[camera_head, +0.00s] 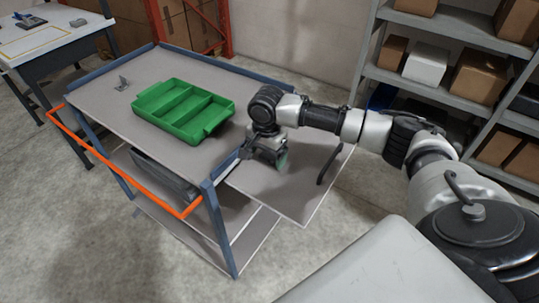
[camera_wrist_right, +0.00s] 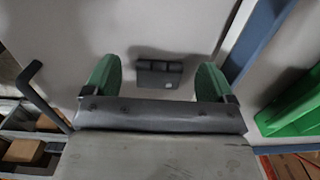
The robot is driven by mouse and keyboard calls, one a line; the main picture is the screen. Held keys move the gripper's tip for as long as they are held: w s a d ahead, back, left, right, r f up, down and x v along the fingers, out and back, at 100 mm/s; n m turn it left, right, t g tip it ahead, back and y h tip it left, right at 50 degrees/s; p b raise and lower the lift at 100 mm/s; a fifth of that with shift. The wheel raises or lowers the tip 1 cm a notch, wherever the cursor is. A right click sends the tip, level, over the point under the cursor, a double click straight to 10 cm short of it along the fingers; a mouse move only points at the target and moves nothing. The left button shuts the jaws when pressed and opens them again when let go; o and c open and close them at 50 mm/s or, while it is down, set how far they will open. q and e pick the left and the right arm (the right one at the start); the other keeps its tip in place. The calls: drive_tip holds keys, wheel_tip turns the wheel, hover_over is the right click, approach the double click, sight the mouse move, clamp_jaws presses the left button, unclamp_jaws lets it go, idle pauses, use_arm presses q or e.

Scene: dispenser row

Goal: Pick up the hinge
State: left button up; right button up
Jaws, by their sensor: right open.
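The hinge (camera_wrist_right: 160,73) is a small dark grey flat piece with a knuckled edge. In the right wrist view it lies on a light grey surface, framed between my green fingertips, with clear room on both sides. My right gripper (camera_wrist_right: 156,66) is open and empty, pointing down over it. In the head view my right gripper (camera_head: 272,160) is over the cart's right end, near a lower grey panel; it hides the hinge there. My left gripper is not in view.
A green divided tray (camera_head: 181,103) stands on the cart top (camera_head: 165,65), left of my right gripper. A small grey bracket-like piece (camera_head: 122,84) is farther left. The cart has blue raised edges and an orange handle (camera_head: 120,160). Shelves with boxes (camera_head: 480,77) stand at right.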

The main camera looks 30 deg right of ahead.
drive_tip(key=shift+f, duration=0.7)
drive_tip(key=c, duration=1)
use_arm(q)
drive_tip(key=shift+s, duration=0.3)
use_arm(e)
drive_tip(key=shift+r, duration=0.15)
